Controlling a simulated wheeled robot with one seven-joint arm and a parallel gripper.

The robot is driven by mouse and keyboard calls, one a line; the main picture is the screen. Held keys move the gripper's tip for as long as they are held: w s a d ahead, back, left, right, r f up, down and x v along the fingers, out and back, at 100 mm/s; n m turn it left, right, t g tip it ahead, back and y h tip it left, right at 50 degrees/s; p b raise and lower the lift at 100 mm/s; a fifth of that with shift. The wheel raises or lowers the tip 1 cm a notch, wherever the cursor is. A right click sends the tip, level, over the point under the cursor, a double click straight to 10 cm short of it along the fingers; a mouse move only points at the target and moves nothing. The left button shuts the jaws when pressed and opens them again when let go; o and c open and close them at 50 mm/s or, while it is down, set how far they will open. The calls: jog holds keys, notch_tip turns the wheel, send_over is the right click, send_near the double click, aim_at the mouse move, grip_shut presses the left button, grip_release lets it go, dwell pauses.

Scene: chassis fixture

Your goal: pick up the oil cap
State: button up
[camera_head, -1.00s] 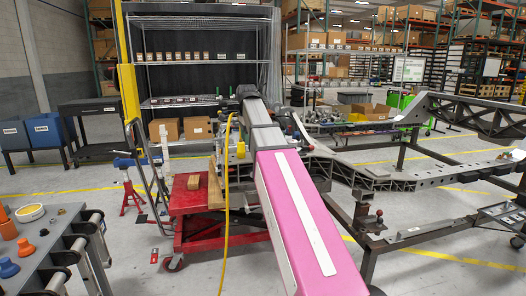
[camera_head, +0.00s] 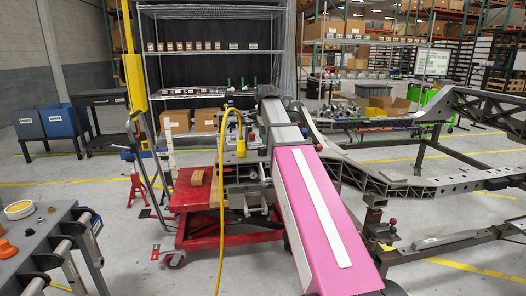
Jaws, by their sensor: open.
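An orange cap (camera_head: 7,249) lies on the grey workbench at the left edge of the view and is partly cut off by the frame. It is the only cap-like piece of that colour in view; I cannot tell for sure that it is the oil cap. My pink and grey arm (camera_head: 322,215) reaches from the lower right up toward the middle. I cannot make out my gripper's fingers, and nothing is seen held. No part of my arm is near the orange cap.
A red lift cart (camera_head: 190,197) stands ahead, with a yellow hose (camera_head: 222,200) hanging in front. A dark chassis frame (camera_head: 400,188) fills the right. Floor is open between workbench and cart.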

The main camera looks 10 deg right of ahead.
aim_at(264, 149)
jog(key=shift+w+a+f, duration=0.1)
jog(key=shift+w+f, duration=0.05)
jog(key=shift+f, duration=1.3)
jog(key=shift+w+a+f, duration=0.1)
jog(key=shift+w+f, duration=0.05)
jog(key=shift+f, duration=1.25)
jog(key=shift+c, duration=0.3)
jog(key=c, duration=1.1)
